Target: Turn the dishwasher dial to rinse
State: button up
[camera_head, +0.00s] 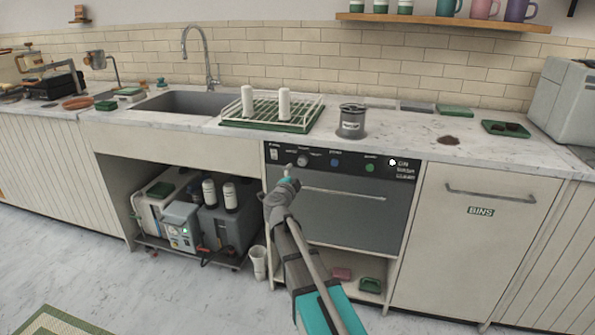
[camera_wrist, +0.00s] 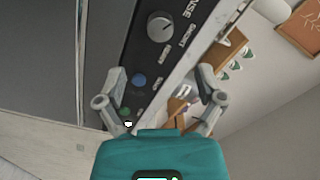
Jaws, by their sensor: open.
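The dishwasher (camera_head: 345,235) is a dark-fronted machine under the counter with a control strip along its top. Its round silver dial (camera_head: 303,161) sits at the left part of that strip. In the wrist view the dial (camera_wrist: 160,27) is near the top centre, beyond the fingertips, with a pointer line across its face.
A blue button (camera_head: 335,163) and a green button (camera_head: 370,168) lie right of the dial. The dishwasher handle (camera_head: 343,193) runs below the strip. A metal canister (camera_head: 351,123) and a dish rack (camera_head: 315,122) stand on the counter above. A bins cabinet (camera_head: 470,260) is to the right.

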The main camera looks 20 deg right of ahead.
jog(key=shift+v, duration=1.35)
